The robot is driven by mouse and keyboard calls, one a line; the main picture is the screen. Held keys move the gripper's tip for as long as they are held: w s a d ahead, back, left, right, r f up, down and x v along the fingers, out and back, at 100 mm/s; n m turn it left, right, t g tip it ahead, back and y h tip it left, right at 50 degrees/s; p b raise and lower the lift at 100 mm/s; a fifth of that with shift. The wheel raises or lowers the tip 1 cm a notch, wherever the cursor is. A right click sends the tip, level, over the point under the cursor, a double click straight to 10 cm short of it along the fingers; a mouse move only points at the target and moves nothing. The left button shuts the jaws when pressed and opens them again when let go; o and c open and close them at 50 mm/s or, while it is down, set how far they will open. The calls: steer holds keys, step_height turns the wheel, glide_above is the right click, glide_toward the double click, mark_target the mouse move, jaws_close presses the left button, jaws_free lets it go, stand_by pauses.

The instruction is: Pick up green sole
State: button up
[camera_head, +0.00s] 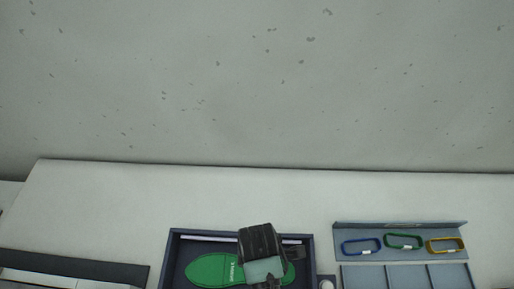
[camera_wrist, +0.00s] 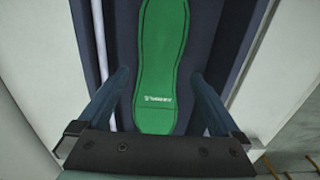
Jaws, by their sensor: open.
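The green sole (camera_head: 209,270) lies flat in a dark blue tray (camera_head: 174,250) at the bottom centre of the head view. My gripper (camera_head: 268,284) is over the right part of the sole and hides some of it. In the wrist view the green sole (camera_wrist: 160,65) runs lengthwise up the middle, with small white lettering near its close end. My gripper (camera_wrist: 160,90) is open and empty, with one finger on each side of the sole. The fingers look apart from the sole. I cannot tell how high they are above it.
A grey rack (camera_head: 340,230) at the right holds a blue loop (camera_head: 361,246), a green loop (camera_head: 403,241) and a yellow loop (camera_head: 445,245). A grey compartment tray (camera_head: 398,267) lies in front of it. A dark-edged box (camera_head: 70,265) is at the lower left. The white table behind is clear.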

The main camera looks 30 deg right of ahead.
steer(key=shift+w+f+p, duration=0.1)
steer(key=shift+f+p, duration=0.25)
steer(key=shift+f, duration=2.05)
steer(key=shift+r, duration=0.1)
jaws_close()
